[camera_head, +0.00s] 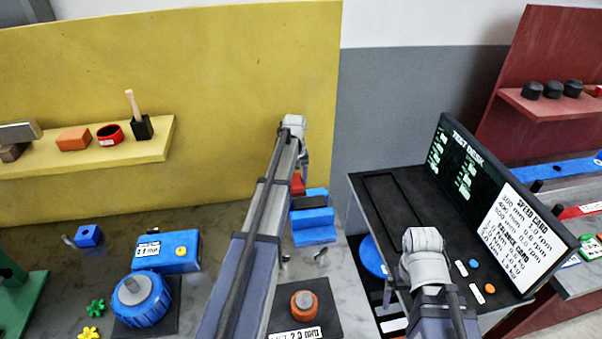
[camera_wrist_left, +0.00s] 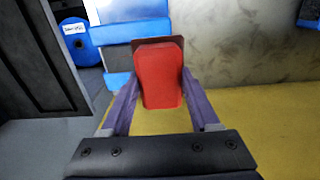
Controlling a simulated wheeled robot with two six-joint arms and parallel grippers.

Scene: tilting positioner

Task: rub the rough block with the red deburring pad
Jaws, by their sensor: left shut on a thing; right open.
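The red deburring pad (camera_wrist_left: 160,78) is upright between the two fingers of my left gripper (camera_wrist_left: 159,80), which is shut on it. In the head view a bit of the red pad (camera_head: 297,187) shows below my left wrist, beside a blue stepped fixture (camera_head: 314,236). A dark brown piece (camera_wrist_left: 150,41), which looks like the rough block, shows just behind the pad's top edge, by the blue fixture. I cannot tell whether pad and block touch. My right gripper (camera_head: 423,262) is over the black test desk, its fingers mostly hidden by its wrist.
The yellow back panel (camera_head: 230,80) stands close behind my left gripper, with a shelf (camera_head: 120,153) of tools at left. A blue dial (camera_head: 140,300), a blue box (camera_head: 167,252) and an orange knob (camera_head: 303,301) sit on the grey bench. The test desk screen (camera_head: 490,190) rises at right.

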